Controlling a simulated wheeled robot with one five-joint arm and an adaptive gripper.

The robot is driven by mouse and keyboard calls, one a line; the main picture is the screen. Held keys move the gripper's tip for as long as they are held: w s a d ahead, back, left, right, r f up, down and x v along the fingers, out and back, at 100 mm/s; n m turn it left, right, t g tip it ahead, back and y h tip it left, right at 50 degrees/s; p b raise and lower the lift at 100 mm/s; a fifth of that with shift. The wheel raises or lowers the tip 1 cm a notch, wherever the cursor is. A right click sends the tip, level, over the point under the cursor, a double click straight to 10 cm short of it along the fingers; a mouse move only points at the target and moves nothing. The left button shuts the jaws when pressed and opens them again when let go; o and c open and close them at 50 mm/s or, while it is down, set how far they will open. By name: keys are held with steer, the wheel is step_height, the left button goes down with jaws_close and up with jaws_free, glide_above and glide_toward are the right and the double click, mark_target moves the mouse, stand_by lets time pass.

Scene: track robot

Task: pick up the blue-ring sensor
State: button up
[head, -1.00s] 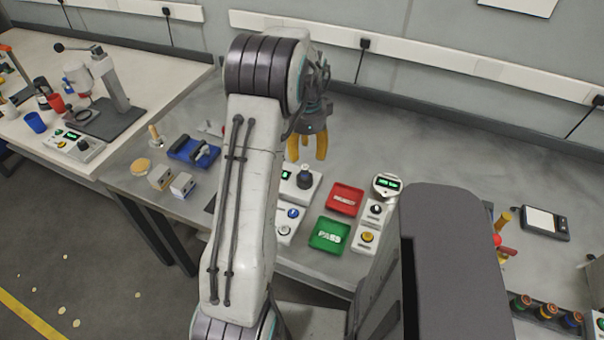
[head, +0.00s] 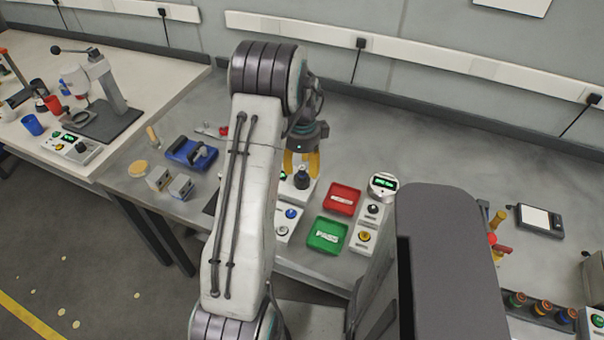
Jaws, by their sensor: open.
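A dark cylindrical sensor (head: 302,179) stands upright in a white test box with a green display, at the middle of the bench. I cannot make out a ring on it. My gripper (head: 301,168) points down just above and around its top, with its yellow fingers apart. I cannot tell whether they touch it. Another dark cylinder with a blue ring (head: 566,316) stands in a rack at the lower right, far from my gripper. Part of the test box is hidden behind my arm.
A red tray (head: 342,198) and a green PASS tray (head: 327,235) lie right of the test box. A round gauge (head: 383,186) stands beyond them. A blue fixture (head: 192,152) and small metal blocks lie to the left. The back of the bench is clear.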

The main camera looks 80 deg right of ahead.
steer(key=shift+f, duration=1.1)
steer(key=shift+c, duration=0.2)
jaws_close()
